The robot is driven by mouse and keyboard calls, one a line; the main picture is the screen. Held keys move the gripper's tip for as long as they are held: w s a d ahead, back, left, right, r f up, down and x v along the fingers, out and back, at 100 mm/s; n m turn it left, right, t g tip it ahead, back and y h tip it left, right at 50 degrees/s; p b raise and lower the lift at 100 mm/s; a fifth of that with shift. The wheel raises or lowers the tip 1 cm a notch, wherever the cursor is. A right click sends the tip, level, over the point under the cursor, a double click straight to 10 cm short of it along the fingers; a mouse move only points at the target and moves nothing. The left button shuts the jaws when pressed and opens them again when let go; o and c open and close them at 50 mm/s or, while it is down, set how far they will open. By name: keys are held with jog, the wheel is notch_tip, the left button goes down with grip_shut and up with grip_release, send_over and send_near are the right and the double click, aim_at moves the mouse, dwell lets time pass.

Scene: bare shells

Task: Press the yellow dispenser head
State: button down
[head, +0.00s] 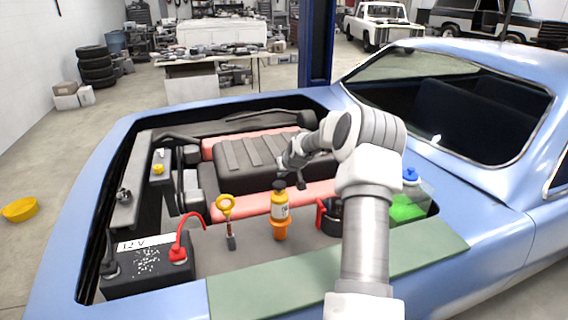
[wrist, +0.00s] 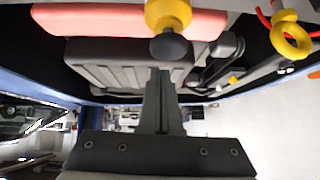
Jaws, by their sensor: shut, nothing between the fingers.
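The yellow dispenser (head: 280,208) is a small yellow bottle with a pale label, standing upright in an orange base in the engine bay. Its dark rounded top (head: 279,185) faces up. In the wrist view the dispenser (wrist: 166,12) shows at the top edge, with its dark knob (wrist: 171,47) towards me. My gripper (head: 283,168) is just above the dispenser in the head view. In the wrist view my gripper (wrist: 161,72) has its fingers together and empty, their tips close to the knob. I cannot tell whether they touch it.
A yellow ring-handled dipstick (head: 226,205) stands left of the dispenser. A battery (head: 150,272) with a red cable is further left. A red-and-black part (head: 325,215) and a green-filled reservoir (head: 407,207) lie to the right. The dark engine cover (head: 250,160) is behind.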

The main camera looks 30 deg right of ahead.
aim_at(282, 182)
jog(key=shift+a+f, duration=0.1)
jog(key=shift+f, duration=0.55)
jog(key=shift+f, duration=0.1)
jog(key=shift+s+f+b, duration=0.1)
jog(key=shift+f+b, duration=0.85)
jog(key=shift+b, duration=0.3)
jog(key=shift+r, duration=0.45)
jog(key=r+p, duration=0.1)
jog(key=r, duration=0.3)
jog(key=shift+d, duration=0.2)
jog(key=b+v, duration=0.1)
jog(key=v, duration=0.8)
jog(key=shift+s, duration=0.2)
